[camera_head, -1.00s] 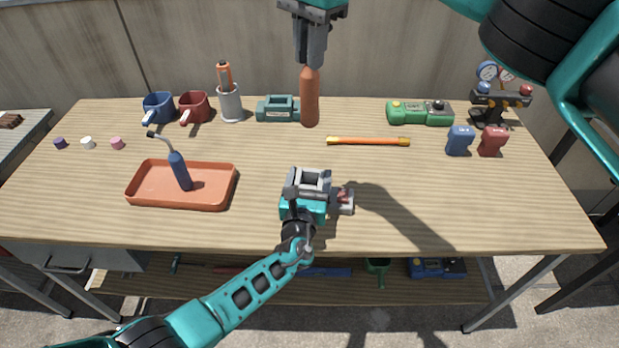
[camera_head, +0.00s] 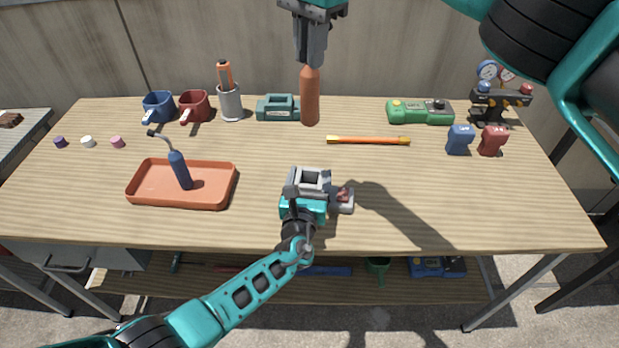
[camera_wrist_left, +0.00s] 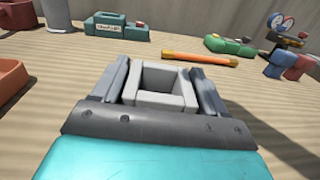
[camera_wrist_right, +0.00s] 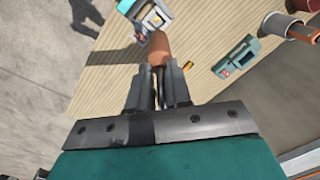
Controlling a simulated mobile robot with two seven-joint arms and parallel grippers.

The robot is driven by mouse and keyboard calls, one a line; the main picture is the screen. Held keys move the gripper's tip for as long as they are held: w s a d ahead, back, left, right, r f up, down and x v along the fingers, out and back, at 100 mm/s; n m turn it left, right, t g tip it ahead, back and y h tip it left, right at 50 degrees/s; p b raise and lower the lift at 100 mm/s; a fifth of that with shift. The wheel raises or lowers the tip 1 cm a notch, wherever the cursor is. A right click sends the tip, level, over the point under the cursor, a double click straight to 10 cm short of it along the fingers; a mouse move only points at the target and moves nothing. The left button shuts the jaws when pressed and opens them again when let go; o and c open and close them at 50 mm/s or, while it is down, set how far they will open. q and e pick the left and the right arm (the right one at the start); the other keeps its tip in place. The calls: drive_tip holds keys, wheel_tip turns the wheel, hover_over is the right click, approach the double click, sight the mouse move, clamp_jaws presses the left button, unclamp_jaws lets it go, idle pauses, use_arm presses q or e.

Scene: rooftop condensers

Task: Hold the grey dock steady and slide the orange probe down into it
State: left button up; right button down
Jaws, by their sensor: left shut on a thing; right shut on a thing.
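The grey dock (camera_head: 313,178) is a square, open-topped socket on the table near its front middle. My left gripper (camera_head: 305,190) is shut on it; in the left wrist view the dock (camera_wrist_left: 163,87) sits between the two fingers with its opening empty. The orange probe (camera_head: 310,97) hangs upright from my right gripper (camera_head: 310,62), which is shut on its upper end. In the head view the probe appears above and behind the dock, apart from it. In the right wrist view the probe (camera_wrist_right: 159,47) projects beyond the fingers, with the dock (camera_wrist_right: 150,18) past its tip.
A small grey piece with a reddish part (camera_head: 343,199) lies right of the dock. An orange bar (camera_head: 368,141), a teal case (camera_head: 277,108), a green device (camera_head: 420,112) and a tray (camera_head: 210,201) with a blue torch (camera_head: 180,170) stand around.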

sight(309, 126)
use_arm(q)
drive_tip(key=shift+c, duration=1.2)
use_arm(e)
drive_tip(key=shift+m, duration=0.4)
wheel_tip(309, 126, down, 11)
drive_tip(key=shift+f, duration=0.1)
use_arm(q)
drive_tip(key=shift+r, duration=0.1)
use_arm(e)
drive_tip(key=shift+f, duration=1.3)
drive_tip(key=shift+f, duration=0.85)
drive_tip(key=shift+f, duration=0.3)
drive_tip(key=shift+f, duration=0.15)
drive_tip(key=shift+f, duration=0.35)
drive_tip(key=shift+f, duration=0.35)
drive_tip(key=shift+f, duration=0.4)
